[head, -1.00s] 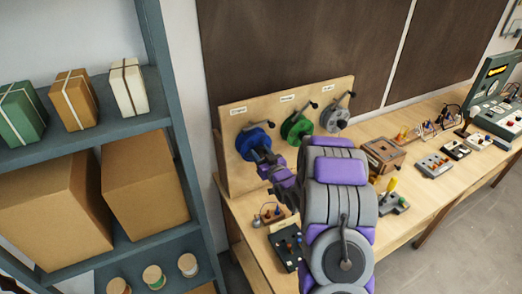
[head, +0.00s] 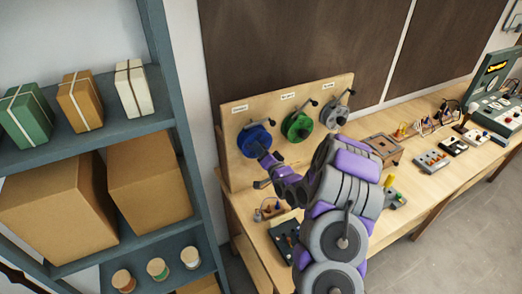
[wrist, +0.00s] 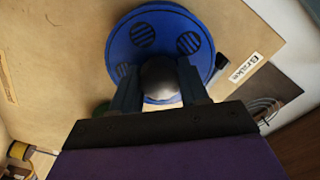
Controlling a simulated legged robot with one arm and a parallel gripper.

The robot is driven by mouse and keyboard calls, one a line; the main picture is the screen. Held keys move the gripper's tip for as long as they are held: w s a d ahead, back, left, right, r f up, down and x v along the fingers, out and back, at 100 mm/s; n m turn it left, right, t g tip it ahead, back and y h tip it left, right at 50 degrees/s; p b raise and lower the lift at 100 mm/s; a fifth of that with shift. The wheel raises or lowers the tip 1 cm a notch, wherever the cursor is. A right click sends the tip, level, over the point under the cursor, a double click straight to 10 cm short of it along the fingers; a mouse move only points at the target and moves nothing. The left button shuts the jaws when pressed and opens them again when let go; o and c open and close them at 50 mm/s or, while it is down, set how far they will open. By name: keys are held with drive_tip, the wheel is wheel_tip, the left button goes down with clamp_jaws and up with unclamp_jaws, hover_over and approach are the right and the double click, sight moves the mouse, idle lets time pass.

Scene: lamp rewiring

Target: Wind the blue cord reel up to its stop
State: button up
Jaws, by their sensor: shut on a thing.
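The blue cord reel (head: 254,139) is mounted at the left end of an upright wooden board (head: 235,180). My gripper (head: 263,154) is at the lower right of the reel's face. In the wrist view, the blue reel (wrist: 147,28) shows round striped openings in its face. There my gripper (wrist: 160,84) has its two fingers closed on either side of a rounded grey crank knob (wrist: 160,78) in front of the reel's lower part. The fingers and knob hide part of the reel. The cord and the stop cannot be made out.
A green reel (head: 296,126) and a grey reel (head: 333,116) are on the same board to the right. A wooden box (head: 382,147) and small devices stand on the bench. A blue-grey shelf (head: 100,140) with boxes stands close on the left.

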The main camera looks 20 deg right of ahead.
drive_tip(key=shift+d+m, duration=0.1)
drive_tip(key=shift+m, duration=1.1)
drive_tip(key=shift+m, duration=0.3)
drive_tip(key=o, duration=1)
drive_tip(key=shift+d, duration=0.2)
drive_tip(key=shift+o, duration=0.2)
drive_tip(key=shift+s+a, duration=0.1)
